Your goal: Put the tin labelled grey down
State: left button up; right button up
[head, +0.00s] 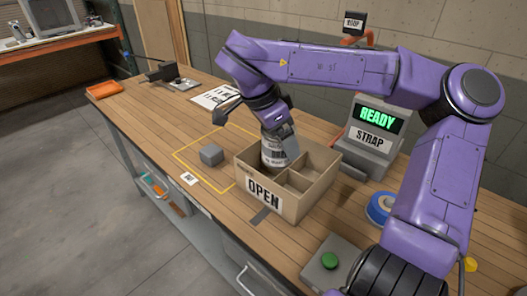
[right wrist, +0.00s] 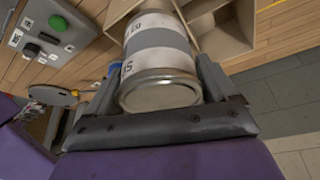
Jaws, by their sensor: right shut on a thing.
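The tin (head: 273,155) is white and silver with dark lettering. In the right wrist view the tin (right wrist: 160,58) shows a grey band and a bare metal end. My right gripper (head: 281,136) is shut on it, with a finger on each side. The tin is at the back left compartment of the open cardboard box (head: 262,196), its lower part seemingly within the walls. I cannot tell whether it touches the box floor. The other compartments I can see look empty. My left gripper is not in view.
A grey block (head: 211,155) lies in a yellow outlined area left of the box. A strap machine (head: 369,135) reading READY stands behind right. A green button box (head: 328,262) and a blue roll (head: 380,207) are at the right. An orange tray (head: 104,90) lies far left.

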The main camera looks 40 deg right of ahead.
jog(key=w+d+f+p, duration=0.1)
jog(key=w+d+f, duration=0.1)
jog(key=w+f, duration=0.6)
jog(key=x, duration=0.2)
jog(key=shift+f, duration=0.3)
jog(key=shift+f, duration=0.15)
jog(key=shift+f, duration=0.4)
jog(key=o, duration=1)
jog(key=shift+s, duration=0.1)
jog(key=shift+c, duration=0.2)
jog(key=shift+s+a, duration=0.1)
jog(key=shift+f, duration=0.1)
jog(key=v, duration=1.3)
jog(key=shift+d+r, duration=0.25)
jog(key=shift+d, duration=0.1)
